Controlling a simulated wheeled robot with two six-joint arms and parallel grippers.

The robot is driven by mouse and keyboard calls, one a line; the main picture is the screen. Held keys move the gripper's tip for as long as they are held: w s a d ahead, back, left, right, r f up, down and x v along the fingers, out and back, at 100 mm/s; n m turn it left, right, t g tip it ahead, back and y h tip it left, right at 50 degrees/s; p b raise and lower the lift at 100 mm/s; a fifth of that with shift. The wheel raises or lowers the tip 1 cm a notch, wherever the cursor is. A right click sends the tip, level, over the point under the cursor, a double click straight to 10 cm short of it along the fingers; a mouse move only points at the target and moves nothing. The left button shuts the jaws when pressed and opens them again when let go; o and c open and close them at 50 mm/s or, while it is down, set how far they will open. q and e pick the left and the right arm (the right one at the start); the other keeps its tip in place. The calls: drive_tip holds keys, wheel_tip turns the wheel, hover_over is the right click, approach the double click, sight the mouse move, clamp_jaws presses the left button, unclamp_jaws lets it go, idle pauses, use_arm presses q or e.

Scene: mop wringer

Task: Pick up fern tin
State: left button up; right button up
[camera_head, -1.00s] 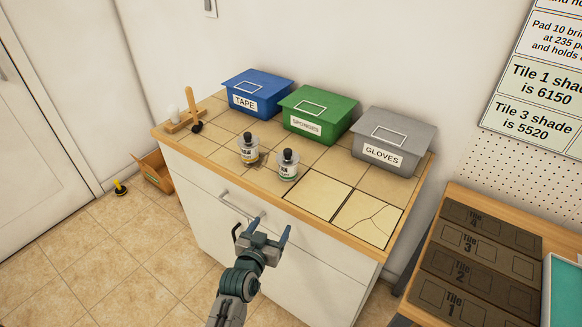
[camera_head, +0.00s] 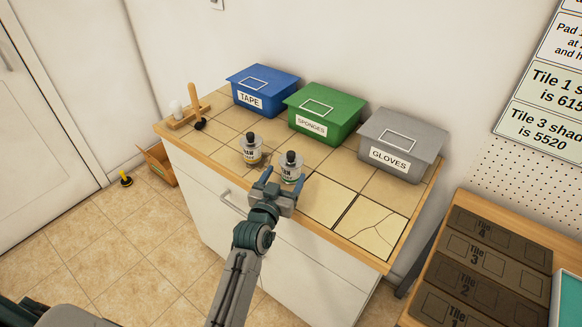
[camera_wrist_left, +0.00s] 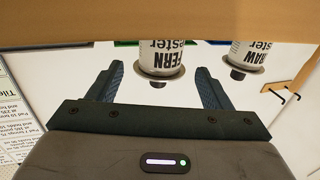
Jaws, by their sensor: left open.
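The fern tin (camera_head: 290,165) is a pale tin with a dark cap and green on its label, upright near the front edge of the tiled counter. My left gripper (camera_head: 284,180) is open and empty at the counter's front edge, just in front of the fern tin. In the left wrist view its fingers (camera_wrist_left: 158,72) appear on either side of the tin. My right gripper is not in view.
The straw tin (camera_head: 250,150), with a yellow label, stands close to the left of the fern tin. Blue (camera_head: 262,90), green (camera_head: 325,113) and grey (camera_head: 402,145) boxes line the back. A cracked tile (camera_head: 371,228) lies at right; the floor at left is mostly open.

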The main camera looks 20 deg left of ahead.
sight(288, 171)
use_arm(q)
drive_tip(key=shift+w, duration=0.8)
drive_tip(key=w, duration=0.1)
drive_tip(key=w+p, duration=0.2)
drive_tip(key=w, duration=0.1)
drive_tip(key=shift+d+f, duration=0.1)
drive_tip(key=shift+f, duration=0.15)
drive_tip(key=shift+w, duration=0.2)
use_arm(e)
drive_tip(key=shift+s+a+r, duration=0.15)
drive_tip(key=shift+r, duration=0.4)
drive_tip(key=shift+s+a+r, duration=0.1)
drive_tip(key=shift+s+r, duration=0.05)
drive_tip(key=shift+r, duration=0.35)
use_arm(q)
drive_tip(key=shift+s, duration=0.1)
drive_tip(key=shift+c, duration=1.3)
drive_tip(key=c, duration=0.9)
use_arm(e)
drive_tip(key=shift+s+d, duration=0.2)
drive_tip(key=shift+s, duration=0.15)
use_arm(q)
drive_tip(key=shift+r, duration=0.1)
